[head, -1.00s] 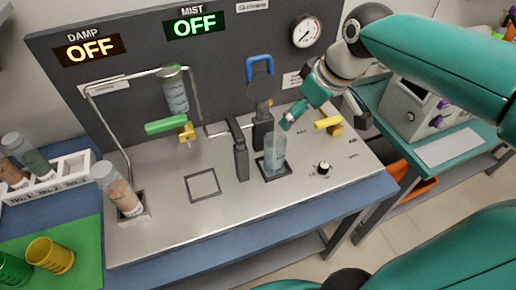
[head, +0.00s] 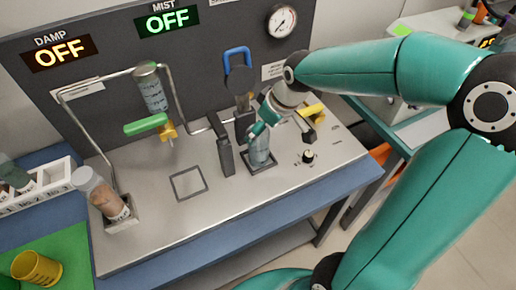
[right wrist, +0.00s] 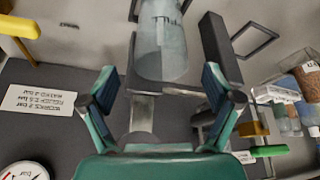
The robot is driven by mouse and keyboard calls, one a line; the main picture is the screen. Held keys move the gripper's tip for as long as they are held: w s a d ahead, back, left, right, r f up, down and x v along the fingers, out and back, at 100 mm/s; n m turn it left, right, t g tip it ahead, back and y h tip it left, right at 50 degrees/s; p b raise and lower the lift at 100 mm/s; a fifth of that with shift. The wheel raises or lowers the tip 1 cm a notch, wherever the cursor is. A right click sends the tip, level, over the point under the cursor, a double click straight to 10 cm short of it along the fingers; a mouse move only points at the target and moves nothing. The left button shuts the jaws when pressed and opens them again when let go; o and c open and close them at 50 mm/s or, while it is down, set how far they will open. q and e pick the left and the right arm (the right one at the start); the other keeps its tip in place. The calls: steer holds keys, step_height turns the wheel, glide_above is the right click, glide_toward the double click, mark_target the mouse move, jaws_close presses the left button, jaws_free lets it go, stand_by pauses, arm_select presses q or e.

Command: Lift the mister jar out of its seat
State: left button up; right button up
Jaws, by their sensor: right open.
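The mister jar (head: 260,154) is a clear greyish cylinder standing upright in its dark square seat (head: 262,167) on the metal bench top. In the right wrist view the jar (right wrist: 163,45) is centred ahead of the fingers. My right gripper (head: 277,128) is at the jar's upper part, its teal finger overlapping the jar in the head view. In the right wrist view the gripper (right wrist: 160,88) is open, with one finger on each side and gaps to the jar. My left gripper is not in view.
A dark upright post (head: 225,156) stands close left of the jar. A blue-handled clamp (head: 238,72) is behind it, a yellow lever (head: 313,111) and a black knob (head: 307,156) to its right. An empty square outline (head: 188,184) lies on clear bench top to the left.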

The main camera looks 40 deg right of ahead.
mark_target(258, 147)
steer(key=shift+x, duration=1.95)
steer(key=shift+w+a, duration=0.1)
jaws_close()
